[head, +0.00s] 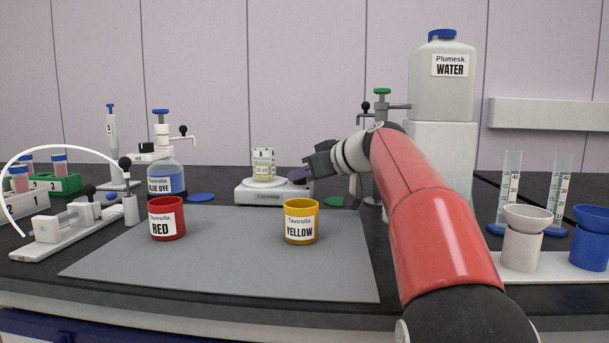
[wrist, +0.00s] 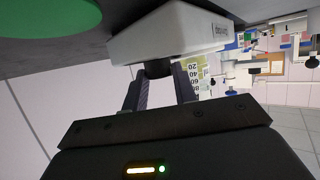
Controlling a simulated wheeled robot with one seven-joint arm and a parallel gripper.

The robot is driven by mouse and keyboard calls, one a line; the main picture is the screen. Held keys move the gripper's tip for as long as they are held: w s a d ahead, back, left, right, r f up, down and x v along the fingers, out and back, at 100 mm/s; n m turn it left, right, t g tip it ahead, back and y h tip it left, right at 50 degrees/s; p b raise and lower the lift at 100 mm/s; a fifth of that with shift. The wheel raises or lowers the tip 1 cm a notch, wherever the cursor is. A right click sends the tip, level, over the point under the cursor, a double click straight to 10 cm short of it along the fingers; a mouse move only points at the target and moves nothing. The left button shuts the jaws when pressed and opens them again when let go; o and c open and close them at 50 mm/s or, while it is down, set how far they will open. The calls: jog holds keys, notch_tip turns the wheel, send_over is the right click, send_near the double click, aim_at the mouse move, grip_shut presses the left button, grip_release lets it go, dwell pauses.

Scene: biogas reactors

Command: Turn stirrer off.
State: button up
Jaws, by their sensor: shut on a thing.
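The stirrer (head: 258,194) is a low white unit at the back of the bench, with a beaker (head: 263,164) labelled 50 ml standing on top. My gripper (head: 300,175) reaches its right side from the right. In the wrist view the white stirrer body (wrist: 175,33) is overhead, and its dark round knob (wrist: 158,69) sits between the fingertips. My gripper (wrist: 160,80) is shut on that knob. In the head view the knob is mostly hidden by the fingers. The pointer or setting of the knob cannot be read.
A yellow cup (head: 301,232) and a red cup (head: 167,229) stand on the grey mat (head: 235,270) in front. A blue dye bottle (head: 166,180) is left of the stirrer. A green disc (head: 334,202) and a water tank (head: 443,95) are to the right.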

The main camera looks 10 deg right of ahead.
jog(key=shift+f, duration=0.1)
jog(key=o, duration=0.7)
jog(key=shift+v, duration=3.95)
